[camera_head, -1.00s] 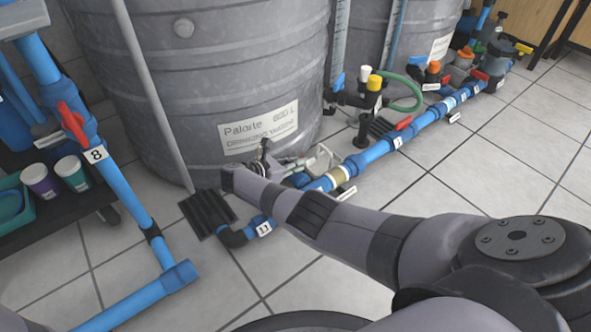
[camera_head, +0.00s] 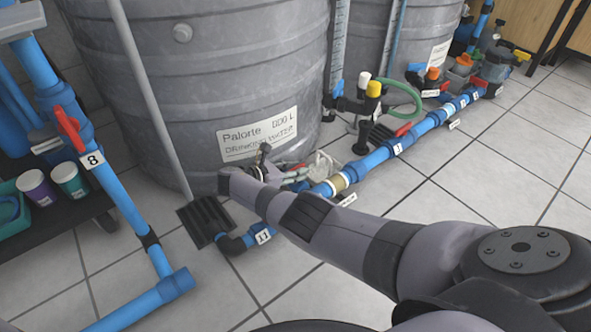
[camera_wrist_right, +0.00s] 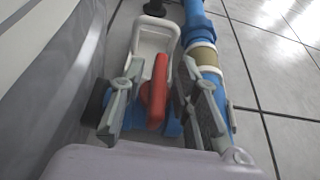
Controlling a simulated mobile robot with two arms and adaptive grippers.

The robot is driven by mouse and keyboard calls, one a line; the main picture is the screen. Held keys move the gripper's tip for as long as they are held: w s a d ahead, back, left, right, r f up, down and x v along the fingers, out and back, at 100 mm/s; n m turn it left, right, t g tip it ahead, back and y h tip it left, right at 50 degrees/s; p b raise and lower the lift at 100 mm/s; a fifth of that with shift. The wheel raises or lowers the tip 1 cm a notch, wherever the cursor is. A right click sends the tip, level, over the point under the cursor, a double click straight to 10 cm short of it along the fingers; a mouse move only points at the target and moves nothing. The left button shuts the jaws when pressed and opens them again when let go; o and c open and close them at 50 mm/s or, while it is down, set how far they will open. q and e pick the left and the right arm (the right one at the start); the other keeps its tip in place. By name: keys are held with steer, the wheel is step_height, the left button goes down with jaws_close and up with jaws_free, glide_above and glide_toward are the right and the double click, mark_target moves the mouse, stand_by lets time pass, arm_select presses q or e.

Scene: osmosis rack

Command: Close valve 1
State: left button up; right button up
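In the right wrist view a red valve handle (camera_wrist_right: 157,88) stands between the two grey fingers of my right gripper (camera_wrist_right: 162,98). The fingers are spread, with narrow gaps seen on both sides of the handle. A blue valve body (camera_wrist_right: 173,128) shows partly below the handle. In the head view my right gripper (camera_head: 292,172) is low beside the near tank, above the blue pipe run (camera_head: 375,158), and my forearm hides part of that run. The handle's label cannot be read. My left gripper is out of view.
The grey tank (camera_head: 200,90) stands close to the left of my right gripper. A white bracket-like part (camera_wrist_right: 157,38) is just ahead. Another red handle (camera_head: 69,128) is on the pipe labelled 8 at left. Tiled floor at right is clear.

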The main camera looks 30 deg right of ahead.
steer(key=shift+a+r, duration=0.1)
steer(key=shift+a, duration=0.15)
steer(key=v, duration=1.1)
steer(key=shift+a+r, duration=0.15)
steer(key=shift+a, duration=0.05)
steer(key=shift+s, duration=0.1)
